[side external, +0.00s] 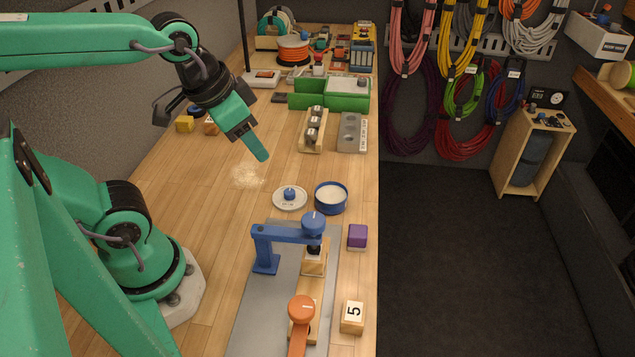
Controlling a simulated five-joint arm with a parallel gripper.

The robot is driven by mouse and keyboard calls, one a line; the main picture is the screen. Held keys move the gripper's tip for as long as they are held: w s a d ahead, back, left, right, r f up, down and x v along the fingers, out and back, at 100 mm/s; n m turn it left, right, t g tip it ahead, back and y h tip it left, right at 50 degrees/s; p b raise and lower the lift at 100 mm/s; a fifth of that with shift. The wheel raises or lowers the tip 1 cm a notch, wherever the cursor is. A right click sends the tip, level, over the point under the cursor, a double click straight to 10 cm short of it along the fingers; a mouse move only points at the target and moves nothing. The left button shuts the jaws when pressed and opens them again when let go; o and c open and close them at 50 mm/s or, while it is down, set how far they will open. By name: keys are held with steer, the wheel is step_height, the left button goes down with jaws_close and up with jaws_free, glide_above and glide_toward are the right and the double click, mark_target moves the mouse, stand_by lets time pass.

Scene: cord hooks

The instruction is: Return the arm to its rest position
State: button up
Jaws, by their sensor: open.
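My gripper (256,148) is at the end of my green arm, held above the wooden bench (185,240) left of its middle. One green finger shows clearly, pointing down and to the right. The jaws are open, and I see nothing between them. The finger's tip is apart from the objects around it. A pale, grainy patch (247,175) lies on the bench below the gripper.
A white dish with a blue knob (290,197) and a blue round tin (331,197) stand right of the gripper. A blue clamp (290,234), an orange-knobbed part (301,310) and a purple block (357,237) are nearer. Coiled cords (410,45) hang on the far wall.

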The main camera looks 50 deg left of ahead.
steer(key=shift+s+a+r+n+t, duration=0.25)
steer(key=shift+a+r+n+t, duration=0.2)
steer(key=shift+a+n, duration=0.3)
steer(key=shift+o, duration=0.5)
stand_by(0.7)
